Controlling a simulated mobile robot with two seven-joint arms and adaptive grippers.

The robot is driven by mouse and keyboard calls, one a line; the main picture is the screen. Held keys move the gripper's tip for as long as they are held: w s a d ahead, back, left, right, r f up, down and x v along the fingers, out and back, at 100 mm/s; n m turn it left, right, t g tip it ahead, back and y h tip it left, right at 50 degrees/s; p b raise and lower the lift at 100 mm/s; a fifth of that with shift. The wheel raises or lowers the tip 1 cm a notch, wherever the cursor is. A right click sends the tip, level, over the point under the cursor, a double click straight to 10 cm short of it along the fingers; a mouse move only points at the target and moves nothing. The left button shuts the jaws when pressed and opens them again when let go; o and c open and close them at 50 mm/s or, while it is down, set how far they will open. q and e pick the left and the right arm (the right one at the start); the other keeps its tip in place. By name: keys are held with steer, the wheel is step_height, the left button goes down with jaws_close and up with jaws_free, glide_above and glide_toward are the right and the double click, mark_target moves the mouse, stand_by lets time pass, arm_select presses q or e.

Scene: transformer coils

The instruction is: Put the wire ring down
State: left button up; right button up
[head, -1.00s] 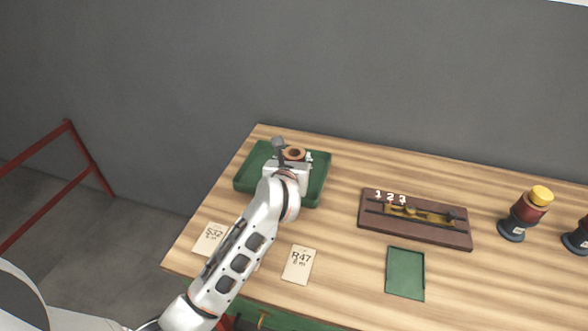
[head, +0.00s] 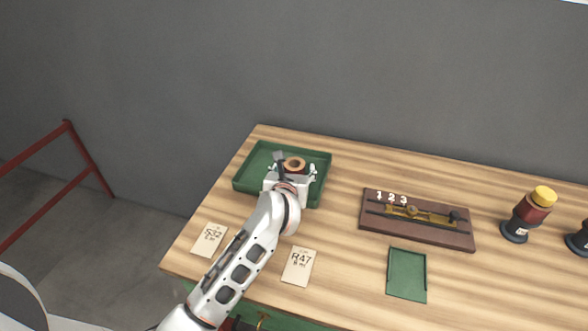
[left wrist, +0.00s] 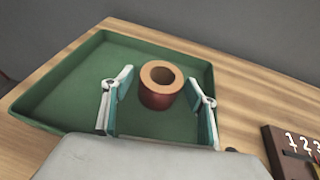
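The wire ring (head: 303,164), a short copper-brown cylinder with a round hole, is upright in the green tray (head: 322,172) at the table's back left. In the left wrist view the ring (left wrist: 160,98) appears to rest on the tray's floor, between and slightly beyond the fingertips. My left gripper (head: 294,172) is over the tray. Its two fingers stand apart, with a gap on each side of the ring in the left wrist view (left wrist: 160,80). My right gripper is not in view.
Cards marked S32 (head: 209,240) and R47 (head: 297,266) lie in front of the tray. A dark wooden instrument board (head: 417,232), a green mat (head: 407,275) and a red-and-black post with a yellow cap (head: 530,214) are to the right. A grey wall is behind.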

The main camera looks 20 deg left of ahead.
arm_select(q)
steer(key=shift+r, duration=0.2)
steer(key=p+v, duration=0.1)
steer(key=v, duration=1)
steer(key=shift+s+d+r, duration=0.1)
steer(key=shift+s+r, duration=0.05)
steer(key=shift+s, duration=0.3)
steer(key=shift+s, duration=0.1)
